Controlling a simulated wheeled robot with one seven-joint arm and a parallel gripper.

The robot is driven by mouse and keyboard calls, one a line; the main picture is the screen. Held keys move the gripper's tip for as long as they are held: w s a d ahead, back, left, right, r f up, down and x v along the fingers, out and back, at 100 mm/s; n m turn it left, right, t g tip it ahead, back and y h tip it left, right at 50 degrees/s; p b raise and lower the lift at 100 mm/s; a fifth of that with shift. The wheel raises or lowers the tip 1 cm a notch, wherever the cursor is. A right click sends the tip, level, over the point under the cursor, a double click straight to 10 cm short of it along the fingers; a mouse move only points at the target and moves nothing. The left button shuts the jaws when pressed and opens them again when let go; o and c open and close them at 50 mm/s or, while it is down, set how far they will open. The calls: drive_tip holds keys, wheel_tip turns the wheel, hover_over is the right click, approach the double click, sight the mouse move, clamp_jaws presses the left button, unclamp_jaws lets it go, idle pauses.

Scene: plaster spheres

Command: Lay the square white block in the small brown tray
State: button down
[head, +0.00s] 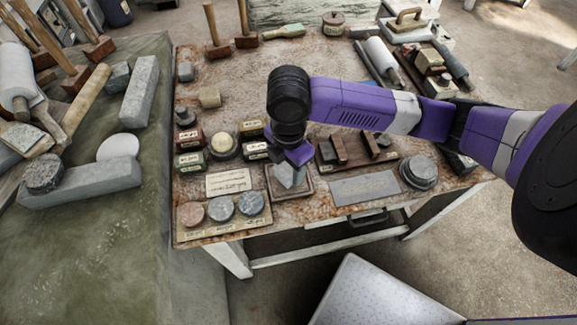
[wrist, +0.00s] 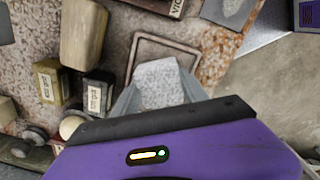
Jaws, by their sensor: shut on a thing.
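The square white block (wrist: 158,78) is between the two grey fingers of my gripper (wrist: 160,92) in the wrist view, and the gripper is shut on it. The small brown tray (wrist: 138,50) is a shallow square with a raised rim. The block overlaps the tray's lower part in that view. In the head view my gripper (head: 289,174) points down over the tray (head: 304,194), hiding part of it. The block cannot be told clearly from the fingers there. I cannot tell whether the block touches the tray floor.
Small labelled boxes (head: 257,151) stand close left of the tray. A card (head: 228,182) and a board with round stone samples (head: 222,222) lie further left. A wooden rack (head: 355,152), a grey slab (head: 365,188) and a round stone (head: 419,172) are on the right.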

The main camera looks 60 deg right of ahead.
drive_tip(key=shift+f+b, duration=0.75)
drive_tip(key=shift+f, duration=0.15)
drive_tip(key=c, duration=0.5)
unclamp_jaws()
drive_tip(key=shift+r, duration=0.1)
drive_tip(key=shift+r+p, duration=1.6)
drive_tip(key=shift+r, duration=0.4)
